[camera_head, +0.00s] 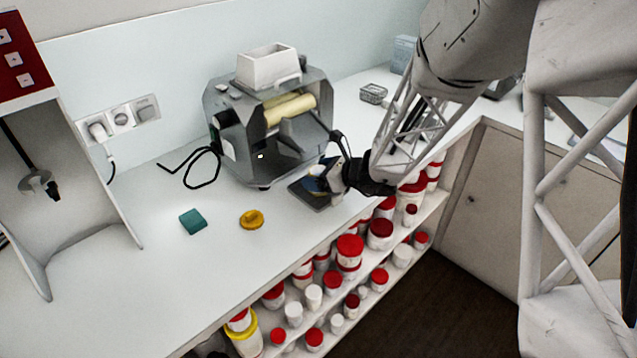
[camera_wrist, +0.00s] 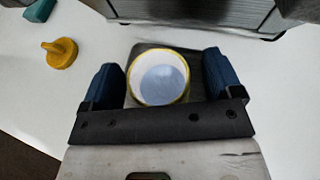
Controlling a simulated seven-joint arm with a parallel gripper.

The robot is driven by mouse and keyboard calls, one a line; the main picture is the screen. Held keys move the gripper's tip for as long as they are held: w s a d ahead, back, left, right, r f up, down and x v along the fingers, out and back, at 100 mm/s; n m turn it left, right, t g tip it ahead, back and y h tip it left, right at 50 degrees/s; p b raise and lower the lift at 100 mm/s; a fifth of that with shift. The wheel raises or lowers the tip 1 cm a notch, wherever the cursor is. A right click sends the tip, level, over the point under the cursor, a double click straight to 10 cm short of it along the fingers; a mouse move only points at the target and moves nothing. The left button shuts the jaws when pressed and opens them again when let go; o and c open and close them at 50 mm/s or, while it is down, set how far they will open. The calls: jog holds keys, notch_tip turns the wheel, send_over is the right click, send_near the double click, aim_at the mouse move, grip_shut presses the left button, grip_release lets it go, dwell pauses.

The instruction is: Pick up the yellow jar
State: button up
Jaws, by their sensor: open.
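An open, lidless jar with a yellow rim (camera_wrist: 183,92) stands between the two blue fingers of my gripper (camera_wrist: 160,64) in the wrist view. Its inside looks pale with a bluish bottom. The jar is on a dark plate (camera_wrist: 147,47) in front of the mill. In the head view my gripper (camera_head: 328,180) is low over this plate (camera_head: 308,197) and mostly hides the jar; only a bit of yellow shows.
The grey mill (camera_head: 230,150) stands just behind the plate. A yellow lid with a knob (camera_head: 251,219) and a teal block (camera_head: 193,221) lie to the left on the white counter. Shelves below hold several red-lidded jars (camera_head: 349,250) and a yellow-topped one (camera_head: 243,333).

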dwell(0.5)
jog(key=c, duration=1)
jog(key=shift+r, duration=0.15)
jog(key=shift+r, duration=0.8)
jog(key=shift+s+r, duration=0.1)
jog(key=shift+r, duration=0.85)
jog(key=s+d, duration=0.1)
jog(key=s, duration=0.4)
jog(key=s+d+r, duration=0.1)
jog(key=s+d, duration=0.1)
jog(key=s, duration=0.3)
jog(key=s+d, duration=0.1)
jog(key=s, duration=0.4)
jog(key=shift+s+d+r, duration=0.1)
jog(key=shift+d+r, duration=0.05)
jog(key=shift+d, duration=0.05)
